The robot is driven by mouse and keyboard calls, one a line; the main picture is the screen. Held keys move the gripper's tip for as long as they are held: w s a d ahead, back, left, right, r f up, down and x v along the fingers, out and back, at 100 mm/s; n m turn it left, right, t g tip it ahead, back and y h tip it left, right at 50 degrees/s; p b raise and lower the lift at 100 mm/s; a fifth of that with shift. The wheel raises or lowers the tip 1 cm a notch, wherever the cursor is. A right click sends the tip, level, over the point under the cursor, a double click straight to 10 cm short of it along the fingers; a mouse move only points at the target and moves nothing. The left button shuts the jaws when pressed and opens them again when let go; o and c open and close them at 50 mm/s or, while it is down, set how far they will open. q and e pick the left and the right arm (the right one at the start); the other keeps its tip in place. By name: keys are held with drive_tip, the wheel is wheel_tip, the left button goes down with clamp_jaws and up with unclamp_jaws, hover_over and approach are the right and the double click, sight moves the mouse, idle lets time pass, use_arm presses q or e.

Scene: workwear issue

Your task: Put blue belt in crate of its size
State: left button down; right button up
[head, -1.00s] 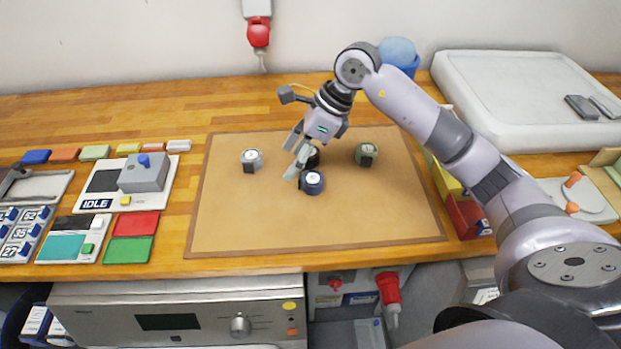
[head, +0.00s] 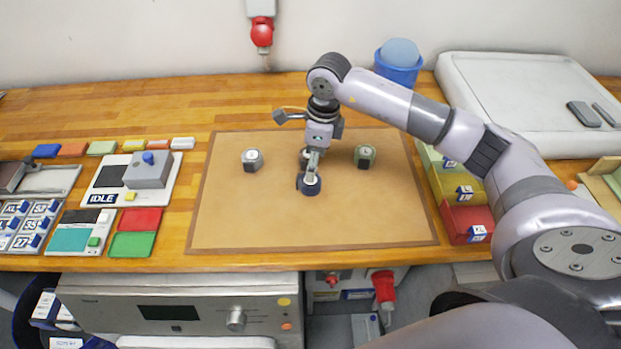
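The blue belt (head: 309,188) is a dark blue roll with a pale label on top, near the middle of the brown mat. The label's letter is too small to read. My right gripper (head: 311,178) points down at the belt, its fingertips at or just over the roll. I cannot tell whether the fingers are closed on it. Green (head: 428,157), yellow (head: 445,186) and red (head: 456,216) crates stand in a row right of the mat, with small white labels that I cannot read surely. My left gripper is out of view.
A grey roll (head: 252,160), a green roll (head: 365,156) and a dark roll (head: 303,157), partly hidden behind the gripper, lie on the mat (head: 240,220). Panels and coloured pads fill the left. A white tray (head: 520,70) and blue bin (head: 399,73) are behind. The mat's front is clear.

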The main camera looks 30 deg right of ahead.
sight(310, 184)
drive_tip(key=shift+w+a+f, duration=0.1)
drive_tip(key=shift+a+f, duration=0.05)
drive_tip(key=shift+f, duration=0.65)
drive_tip(key=f+p, duration=0.2)
drive_tip(key=f, duration=0.1)
drive_tip(key=f+p, duration=0.1)
drive_tip(key=shift+a+f, duration=0.25)
drive_tip(key=shift+f, duration=0.45)
drive_tip(key=shift+c, duration=0.2)
drive_tip(key=c, duration=1.1)
drive_tip(key=shift+r, duration=0.15)
